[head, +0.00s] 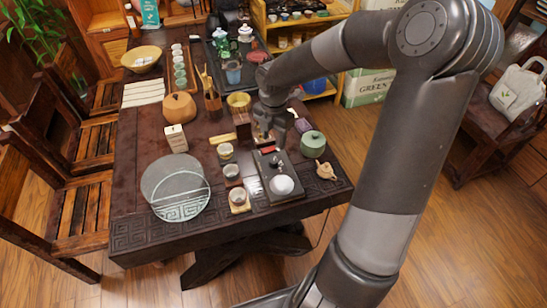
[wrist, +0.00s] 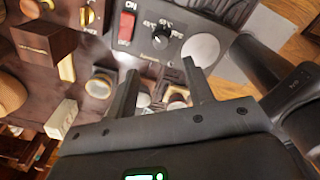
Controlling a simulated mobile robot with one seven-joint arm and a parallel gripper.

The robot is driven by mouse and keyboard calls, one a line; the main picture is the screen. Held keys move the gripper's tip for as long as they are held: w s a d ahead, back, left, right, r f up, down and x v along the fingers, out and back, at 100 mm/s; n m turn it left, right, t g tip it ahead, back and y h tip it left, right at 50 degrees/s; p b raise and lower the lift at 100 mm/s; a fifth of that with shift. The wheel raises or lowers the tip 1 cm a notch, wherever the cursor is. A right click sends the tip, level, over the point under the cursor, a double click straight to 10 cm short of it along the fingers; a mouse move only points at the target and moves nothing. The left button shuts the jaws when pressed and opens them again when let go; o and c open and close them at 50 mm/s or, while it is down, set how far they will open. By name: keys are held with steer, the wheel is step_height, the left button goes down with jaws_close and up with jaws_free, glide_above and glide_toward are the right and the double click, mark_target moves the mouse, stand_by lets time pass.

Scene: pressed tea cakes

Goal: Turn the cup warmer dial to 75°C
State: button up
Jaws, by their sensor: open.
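The cup warmer (head: 290,198) is a dark flat box near the table's front right, with a white round plate (head: 283,185) on it. In the wrist view its panel (wrist: 178,22) shows a red ON switch (wrist: 126,27), a black dial (wrist: 161,40) with temperature marks around it, and the white plate (wrist: 201,48). The marks are too small and tilted to read surely, and I cannot tell where the dial points. My gripper (wrist: 160,82) is open and empty. In the head view my gripper (head: 268,138) hangs over the warmer's back end, apart from the dial.
Small cups on coasters (head: 239,200) stand left of the warmer, and a round glass tray (head: 175,187) lies farther left. A white box (head: 176,138) stands behind the glass tray.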

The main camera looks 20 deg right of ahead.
mark_target(274, 161)
step_height(274, 161, down, 10)
steer(key=shift+f, duration=0.1)
steer(key=shift+c, duration=0.5)
steer(key=c, duration=0.9)
